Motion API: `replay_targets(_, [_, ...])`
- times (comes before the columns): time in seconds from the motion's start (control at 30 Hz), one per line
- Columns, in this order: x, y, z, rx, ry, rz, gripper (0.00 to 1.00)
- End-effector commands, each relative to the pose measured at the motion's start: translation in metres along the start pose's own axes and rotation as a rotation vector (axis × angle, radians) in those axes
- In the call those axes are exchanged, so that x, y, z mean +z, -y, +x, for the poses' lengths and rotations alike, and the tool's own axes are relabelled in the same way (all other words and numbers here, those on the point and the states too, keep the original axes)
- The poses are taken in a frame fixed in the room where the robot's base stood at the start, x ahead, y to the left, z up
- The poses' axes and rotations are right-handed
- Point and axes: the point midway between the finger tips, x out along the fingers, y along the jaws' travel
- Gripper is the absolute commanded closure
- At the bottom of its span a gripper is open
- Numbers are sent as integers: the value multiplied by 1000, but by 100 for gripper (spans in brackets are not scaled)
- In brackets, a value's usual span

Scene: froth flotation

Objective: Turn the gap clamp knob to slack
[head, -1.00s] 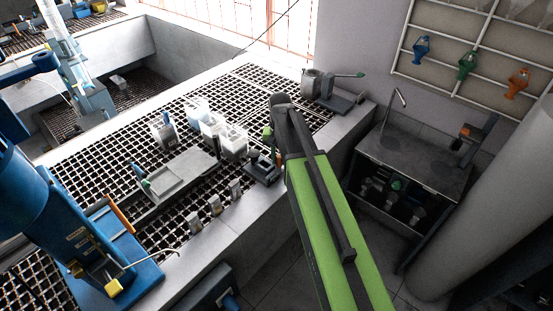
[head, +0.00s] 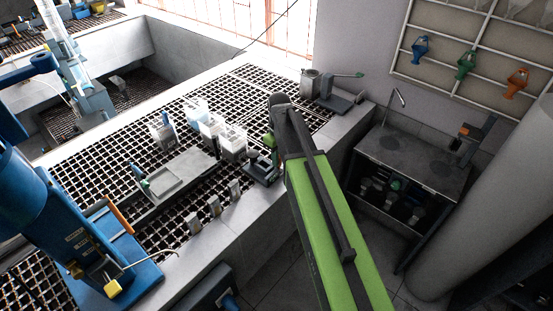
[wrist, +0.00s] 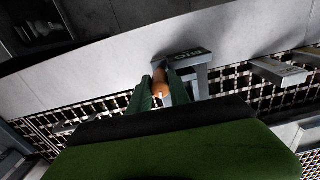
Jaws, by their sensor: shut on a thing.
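The gap clamp knob (wrist: 160,82) looks like a small orange cylinder in the wrist view. It sits at a grey bracket-like device (wrist: 185,62) with dark lettering that I see upside down. My gripper (wrist: 160,90) has its two green fingers on either side of the knob, shut on it. In the head view, my gripper (head: 269,140) shows as a small green part beside my dark wrist, just above the small dark device (head: 262,173) near the bench's front edge. The knob itself is hidden there. I cannot read which setting the knob is at.
Several grey blocks (head: 214,205) stand along the bench's front edge. White containers (head: 233,141) and a grey tray (head: 180,174) stand on the grating behind. A grey machine with a green-tipped lever (head: 335,95) is at the far end. A sink unit (head: 412,165) stands to the right.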

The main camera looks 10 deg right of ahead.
Motion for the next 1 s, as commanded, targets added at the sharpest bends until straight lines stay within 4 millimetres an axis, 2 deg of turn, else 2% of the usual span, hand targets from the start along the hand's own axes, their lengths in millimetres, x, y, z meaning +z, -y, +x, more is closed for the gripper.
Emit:
replay_targets(0.4, [-4, 1, 0, 0, -8, -187, 100])
replay_targets(0.97, [-4, 3, 0, -2, -9, -214, 100])
replay_targets(1.0, [-4, 3, 0, -2, -9, -214, 73])
